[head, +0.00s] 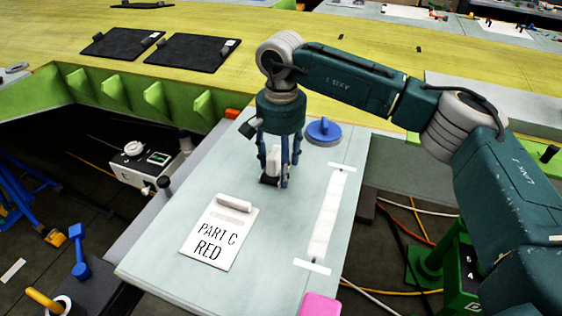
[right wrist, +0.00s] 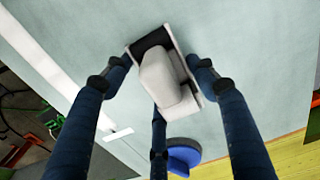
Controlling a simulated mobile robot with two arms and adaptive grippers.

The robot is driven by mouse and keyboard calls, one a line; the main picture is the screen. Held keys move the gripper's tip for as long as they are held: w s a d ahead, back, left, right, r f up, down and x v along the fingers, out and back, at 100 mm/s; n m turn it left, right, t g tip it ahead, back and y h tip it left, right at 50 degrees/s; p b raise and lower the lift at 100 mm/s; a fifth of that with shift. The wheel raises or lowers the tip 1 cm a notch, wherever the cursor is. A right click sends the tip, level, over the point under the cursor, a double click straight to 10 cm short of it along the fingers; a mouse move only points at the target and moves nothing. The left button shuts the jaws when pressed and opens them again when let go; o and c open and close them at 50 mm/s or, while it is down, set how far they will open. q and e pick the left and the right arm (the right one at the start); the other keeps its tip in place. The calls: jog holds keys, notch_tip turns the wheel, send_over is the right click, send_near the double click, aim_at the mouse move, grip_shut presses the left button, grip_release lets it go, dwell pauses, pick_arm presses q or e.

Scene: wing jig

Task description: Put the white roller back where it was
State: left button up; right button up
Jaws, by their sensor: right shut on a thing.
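My right gripper (head: 275,180) points down over the pale blue-grey table (head: 180,225). Its fingers are closed around a white rounded block on a flat dark base (head: 273,162). In the right wrist view this block (right wrist: 165,78) sits between the fingers (right wrist: 160,85); its dark plate has a pale edge. I cannot tell whether its base touches the table. A white cylinder, roller-like (head: 234,203), lies across the top of a white card reading "PART C RED" (head: 205,238), left of and nearer than the gripper. My left gripper is not in view.
A blue round-knobbed disc (head: 323,131) is behind and right of the gripper; it also shows in the right wrist view (right wrist: 184,157). A white strip (head: 327,215) runs along the table's right side. A pink block (head: 320,304) is at the front edge.

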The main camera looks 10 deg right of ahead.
jog(key=shift+f, duration=0.2)
jog(key=o, duration=1)
jog(key=shift+r, duration=0.1)
jog(key=shift+r, duration=0.1)
jog(key=shift+r, duration=0.2)
notch_tip(320, 180, up, 11)
jog(key=b, duration=0.2)
jog(key=shift+a+f+b, duration=0.1)
jog(key=shift+f+b, duration=0.05)
jog(key=shift+b, duration=0.25)
jog(key=shift+r, duration=0.55)
